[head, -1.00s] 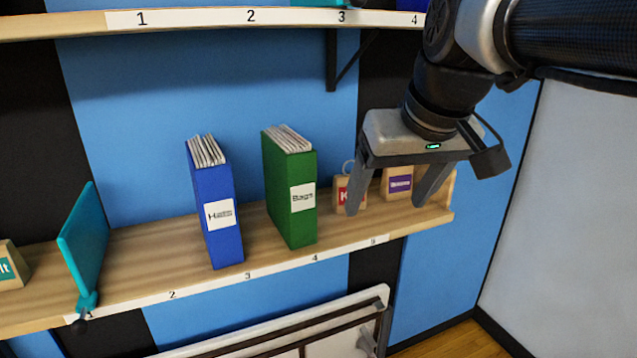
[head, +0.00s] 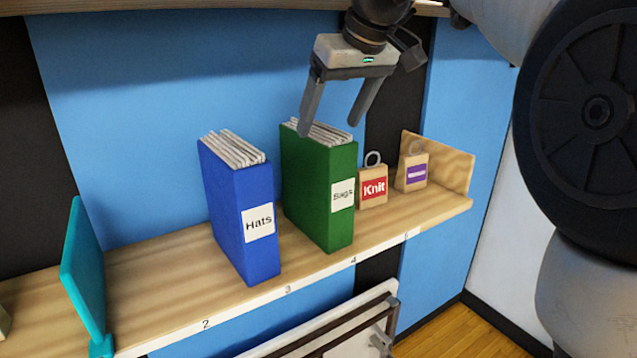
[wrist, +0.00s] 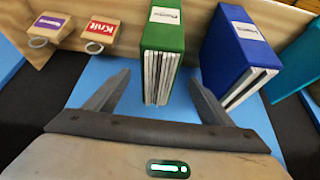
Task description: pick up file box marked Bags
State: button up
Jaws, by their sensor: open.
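The green file box marked Bags (head: 322,195) stands upright on the wooden shelf, white papers showing at its top. My gripper (head: 333,125) is open and empty. In the head view it is above the green box, with one finger in front of the box's top edge. In the wrist view the green box (wrist: 163,45) lies between the lines of my two open fingers (wrist: 155,88), and no contact shows. The wrist view shows its label upside down and blurred.
A blue file box marked Hats (head: 243,210) stands left of the green one with a narrow gap. A Knit block (head: 373,188) and a purple-labelled block (head: 412,172) stand to the right. A teal divider (head: 84,270) is at left. The wooden shelf (head: 160,270) is bare between divider and Hats.

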aim_at(316, 184)
jog(key=b+x, duration=0.1)
jog(key=x, duration=1)
jog(key=shift+w+f, duration=0.1)
jog(key=shift+f, duration=0.25)
jog(key=shift+f, duration=0.25)
grip_shut()
dwell(0.5)
